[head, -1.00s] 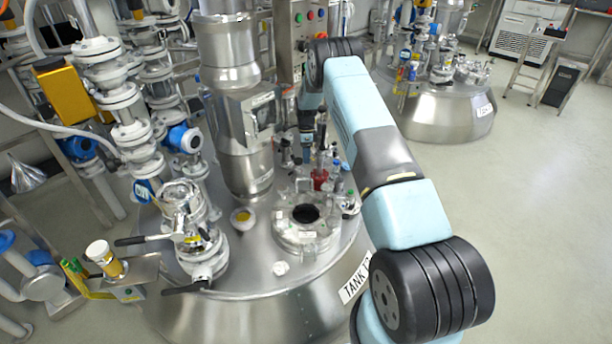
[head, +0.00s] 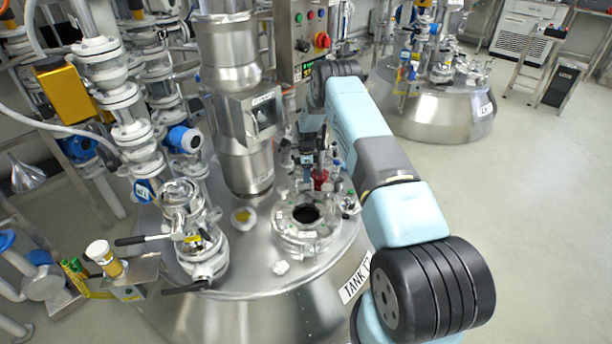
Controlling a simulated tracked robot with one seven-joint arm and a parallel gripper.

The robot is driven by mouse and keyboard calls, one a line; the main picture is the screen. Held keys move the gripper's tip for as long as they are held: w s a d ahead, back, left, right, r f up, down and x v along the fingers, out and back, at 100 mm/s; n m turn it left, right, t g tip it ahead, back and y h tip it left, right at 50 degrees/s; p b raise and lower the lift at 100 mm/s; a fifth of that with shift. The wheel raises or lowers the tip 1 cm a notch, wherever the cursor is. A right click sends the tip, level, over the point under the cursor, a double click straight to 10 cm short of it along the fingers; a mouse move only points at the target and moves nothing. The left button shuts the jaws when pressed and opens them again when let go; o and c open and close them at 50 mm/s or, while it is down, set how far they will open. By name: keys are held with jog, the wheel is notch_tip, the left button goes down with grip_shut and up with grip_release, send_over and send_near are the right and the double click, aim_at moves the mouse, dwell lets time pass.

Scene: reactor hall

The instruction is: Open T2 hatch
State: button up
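A steel tank (head: 235,318) fills the middle of the head view, with a label (head: 356,278) reading "TANK T"; its number is hidden behind my arm. On its lid is a round clamped hatch (head: 290,238) with a dark round centre. I cannot tell whether that centre is glass or an opening. My arm reaches from the lower right up over the tank's right side, and its far joint stands behind the hatch. My gripper is not clearly distinguishable among the dark fittings behind the hatch, so its fingers cannot be read.
A thick steel column (head: 240,125) rises from the lid left of the hatch. A valve (head: 190,225) with black handles stands at the lid's left. A control panel (head: 303,40) is behind. A second tank (head: 425,105) stands at back right. Floor is free on the right.

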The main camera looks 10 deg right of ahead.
grip_shut()
dwell(0.4)
